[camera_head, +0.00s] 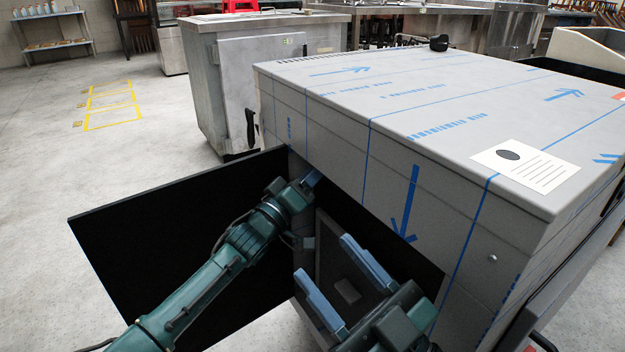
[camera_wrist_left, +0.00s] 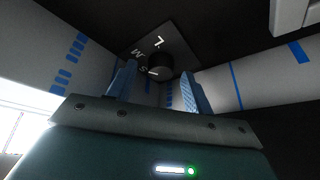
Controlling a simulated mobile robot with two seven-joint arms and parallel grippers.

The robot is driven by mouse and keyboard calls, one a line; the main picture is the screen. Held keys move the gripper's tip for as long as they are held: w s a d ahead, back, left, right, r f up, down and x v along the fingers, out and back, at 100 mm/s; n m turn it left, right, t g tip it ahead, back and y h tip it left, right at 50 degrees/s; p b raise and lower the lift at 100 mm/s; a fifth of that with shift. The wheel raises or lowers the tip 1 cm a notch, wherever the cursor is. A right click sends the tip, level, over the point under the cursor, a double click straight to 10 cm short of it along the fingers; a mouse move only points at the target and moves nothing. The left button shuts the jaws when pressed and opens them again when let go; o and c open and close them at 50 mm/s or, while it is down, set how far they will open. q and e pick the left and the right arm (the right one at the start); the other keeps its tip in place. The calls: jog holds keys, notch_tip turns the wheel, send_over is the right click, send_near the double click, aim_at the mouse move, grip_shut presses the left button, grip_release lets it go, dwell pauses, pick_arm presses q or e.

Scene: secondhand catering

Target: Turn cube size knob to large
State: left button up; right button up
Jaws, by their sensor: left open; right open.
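The cube size knob (camera_wrist_left: 160,66) is a dark round knob in the left wrist view, on a dark plate (camera_wrist_left: 178,42) with white letters S, M and L. A small pale mark shows near the knob's lower left; I cannot tell exactly which setting it points to. My left gripper (camera_wrist_left: 155,88) is open, with its two blue fingers reaching toward the knob, one on either side of it in the picture. I cannot tell whether they touch it. In the head view, my left gripper (camera_head: 311,179) is inside the machine's opening, mostly hidden. My right gripper (camera_head: 345,280) is open and empty before the machine.
The large grey machine (camera_head: 440,85) has blue-marked film and a paper label (camera_head: 525,166) on top. A black panel (camera_head: 110,235) stands out from its opening at left. A metal cabinet (camera_head: 245,75) stands behind.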

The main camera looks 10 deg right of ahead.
pick_arm(q)
jog(key=shift+w, duration=0.1)
pick_arm(e)
jog(key=shift+r, duration=0.1)
pick_arm(q)
jog(key=shift+c, duration=0.4)
jog(key=c, duration=0.9)
jog(key=shift+m+h+b, duration=0.4)
jog(key=shift+m+b, duration=0.15)
jog(key=shift+m, duration=0.45)
jog(key=o, duration=1)
pick_arm(e)
jog(key=shift+d+r+n+y, duration=0.1)
jog(key=shift+r+n+y, duration=0.5)
jog(key=shift+r+n, duration=0.1)
